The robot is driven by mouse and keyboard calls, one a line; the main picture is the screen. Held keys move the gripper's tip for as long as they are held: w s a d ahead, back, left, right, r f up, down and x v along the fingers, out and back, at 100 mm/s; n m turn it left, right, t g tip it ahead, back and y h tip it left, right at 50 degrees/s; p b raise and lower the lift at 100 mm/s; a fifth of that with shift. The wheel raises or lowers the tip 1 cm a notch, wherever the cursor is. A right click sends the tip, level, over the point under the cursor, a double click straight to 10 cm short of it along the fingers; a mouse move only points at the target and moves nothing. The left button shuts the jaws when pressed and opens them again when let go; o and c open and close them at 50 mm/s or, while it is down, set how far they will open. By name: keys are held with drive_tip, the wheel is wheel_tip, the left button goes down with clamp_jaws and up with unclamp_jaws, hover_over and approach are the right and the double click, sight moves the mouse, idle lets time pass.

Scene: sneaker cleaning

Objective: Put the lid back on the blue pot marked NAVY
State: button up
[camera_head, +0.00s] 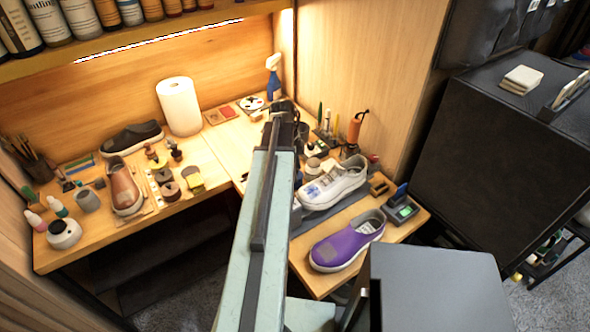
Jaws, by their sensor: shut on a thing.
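My gripper (290,112) is at the far end of my pale green arm, over the back right of the workbench. The arm and dark wrist hide most of the jaws. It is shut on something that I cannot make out. I cannot pick out a blue pot marked NAVY or its lid; no label is readable at this size. Small dark round pots (169,191) stand mid-bench, left of my arm. Small light jars (313,165) stand just right of the arm, by the white sneaker.
A white sneaker (332,184) and a purple shoe (347,243) lie right of my arm. A paper towel roll (179,106) and spray bottle (273,78) stand at the back. A brown shoe (124,187) is at left. A bottle shelf (160,33) overhangs the bench.

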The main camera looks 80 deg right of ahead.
idle(0.3)
drive_tip(key=o, duration=1.4)
drive_tip(key=shift+o, duration=0.3)
drive_tip(key=o, duration=0.4)
wheel_tip(320, 180, up, 7)
drive_tip(key=p, duration=0.7)
clamp_jaws()
